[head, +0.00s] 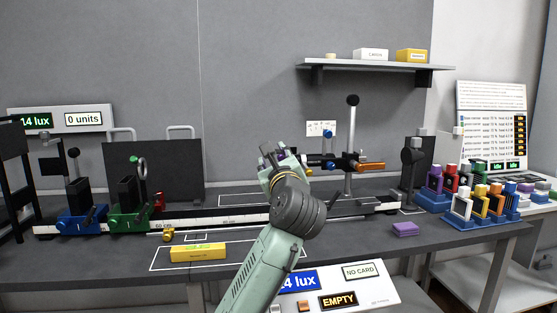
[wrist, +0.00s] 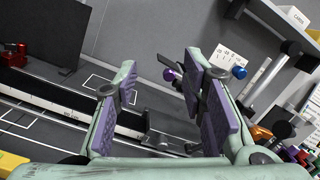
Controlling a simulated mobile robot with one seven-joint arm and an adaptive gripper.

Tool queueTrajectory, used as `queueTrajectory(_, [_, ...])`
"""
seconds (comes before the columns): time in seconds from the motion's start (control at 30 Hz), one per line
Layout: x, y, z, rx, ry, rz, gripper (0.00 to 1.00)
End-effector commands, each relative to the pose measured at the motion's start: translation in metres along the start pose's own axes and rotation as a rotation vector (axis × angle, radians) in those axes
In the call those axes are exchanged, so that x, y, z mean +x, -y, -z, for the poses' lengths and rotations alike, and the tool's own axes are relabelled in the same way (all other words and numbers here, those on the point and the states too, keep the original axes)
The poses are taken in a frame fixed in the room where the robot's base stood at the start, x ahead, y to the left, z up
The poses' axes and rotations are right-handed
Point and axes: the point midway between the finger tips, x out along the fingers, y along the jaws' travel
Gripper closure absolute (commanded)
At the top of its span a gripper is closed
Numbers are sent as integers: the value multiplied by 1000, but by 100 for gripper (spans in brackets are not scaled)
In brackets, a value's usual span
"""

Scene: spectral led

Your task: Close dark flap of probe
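The probe (head: 348,160) is, as far as I can tell, the dark assembly on a post at the rail's right part, with a black ball on top, a blue knob (head: 328,134) and an orange handle (head: 371,165). I cannot clearly make out the dark flap; my right finger hides part of this area. My gripper (wrist: 158,95) is open and empty, with purple pads apart. In the head view, my gripper (head: 277,156) is just left of the probe.
The optical rail (head: 235,217) runs along the bench. Blue (head: 82,220) and green (head: 128,219) carriages stand at left before a dark panel (head: 155,168). A yellow box (head: 198,252) and a purple block (head: 405,229) lie in front. Coloured holders (head: 480,205) crowd the right side.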

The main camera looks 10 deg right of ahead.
Motion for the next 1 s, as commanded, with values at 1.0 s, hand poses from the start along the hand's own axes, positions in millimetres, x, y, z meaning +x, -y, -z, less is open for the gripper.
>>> queueTrajectory(1.0, [109, 18, 56, 279, -103, -38, 62])
